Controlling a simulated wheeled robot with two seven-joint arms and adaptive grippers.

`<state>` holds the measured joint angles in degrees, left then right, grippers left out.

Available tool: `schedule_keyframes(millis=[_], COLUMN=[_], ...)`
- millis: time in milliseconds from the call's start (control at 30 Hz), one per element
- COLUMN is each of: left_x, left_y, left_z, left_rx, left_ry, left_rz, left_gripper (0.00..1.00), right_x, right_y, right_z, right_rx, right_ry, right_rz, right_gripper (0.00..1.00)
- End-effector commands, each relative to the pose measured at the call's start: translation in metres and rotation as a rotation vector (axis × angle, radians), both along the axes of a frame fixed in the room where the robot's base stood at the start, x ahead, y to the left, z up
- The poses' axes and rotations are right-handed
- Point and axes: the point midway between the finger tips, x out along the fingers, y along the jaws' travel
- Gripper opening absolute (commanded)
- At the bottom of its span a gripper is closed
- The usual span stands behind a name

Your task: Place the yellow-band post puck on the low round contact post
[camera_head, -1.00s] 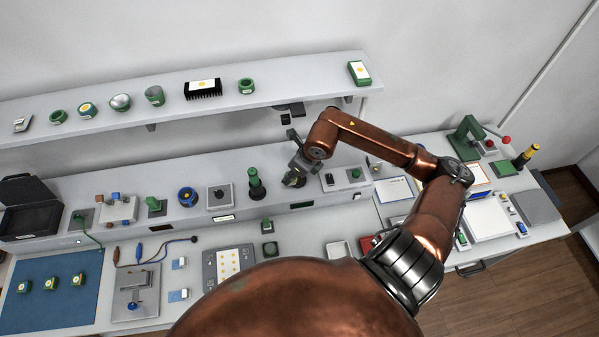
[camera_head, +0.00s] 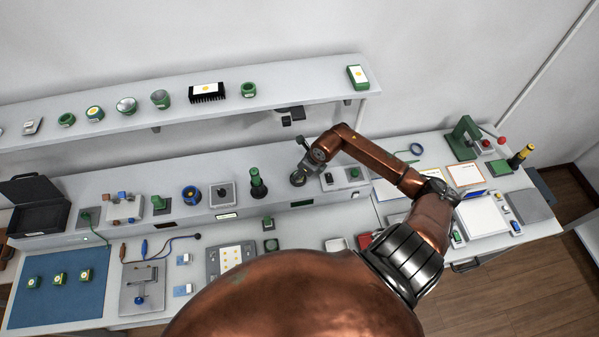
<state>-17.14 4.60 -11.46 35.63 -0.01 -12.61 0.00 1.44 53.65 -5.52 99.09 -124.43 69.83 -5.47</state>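Three green pucks with yellow marks (camera_head: 33,282) (camera_head: 60,278) (camera_head: 86,275) lie on the blue mat at the lower left; they are too small for me to tell which has the yellow band. Several green posts stand on the bench step: a tall one (camera_head: 257,183), a shorter one (camera_head: 158,203) and a low one on a plate (camera_head: 355,173). I cannot tell which is the low round contact post. My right gripper (camera_head: 299,177) is over the step, right of the tall post, above a dark round shape. Its fingers are not clear. My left gripper is not in view.
A wall shelf (camera_head: 300,79) with several green cups and a black finned block (camera_head: 207,93) runs above the step. My own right arm hides part of the bench.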

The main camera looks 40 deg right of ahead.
Motion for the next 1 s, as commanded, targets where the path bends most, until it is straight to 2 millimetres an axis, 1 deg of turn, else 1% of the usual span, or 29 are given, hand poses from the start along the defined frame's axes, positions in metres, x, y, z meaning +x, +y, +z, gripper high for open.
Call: schedule_keyframes(millis=[167, 200, 433, 767, 800, 867, 967, 1000], left_x=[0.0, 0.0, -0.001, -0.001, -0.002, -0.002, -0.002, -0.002], left_y=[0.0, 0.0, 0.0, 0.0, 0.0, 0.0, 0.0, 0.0], left_z=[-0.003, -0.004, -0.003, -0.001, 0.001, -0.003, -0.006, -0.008], left_rx=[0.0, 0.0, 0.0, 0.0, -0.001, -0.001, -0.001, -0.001], left_ry=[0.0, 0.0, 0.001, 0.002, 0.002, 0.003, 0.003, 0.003], left_rz=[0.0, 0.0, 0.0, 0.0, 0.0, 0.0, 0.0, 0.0], left_gripper=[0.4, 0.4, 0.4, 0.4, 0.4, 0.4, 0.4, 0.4], right_x=[0.0, 0.0, 0.0, 0.0, 0.0, -0.002, -0.009, -0.012], right_y=[0.0, 0.0, 0.0, 0.0, 0.0, -0.001, -0.003, -0.004], right_z=[-0.003, -0.003, -0.002, 0.0, 0.002, 0.006, 0.021, 0.028], right_rx=[0.0, 0.0, 0.0, 0.001, 0.001, -0.001, -0.004, -0.004], right_ry=[0.0, 0.001, 0.001, 0.0, 0.0, 0.0, -0.001, -0.001], right_rz=[0.0, 0.0, 0.0, 0.0, 0.0, 0.001, 0.003, 0.003], right_gripper=[0.06, 0.31, 0.47, 0.48, 0.48, 0.48, 0.48, 0.48])
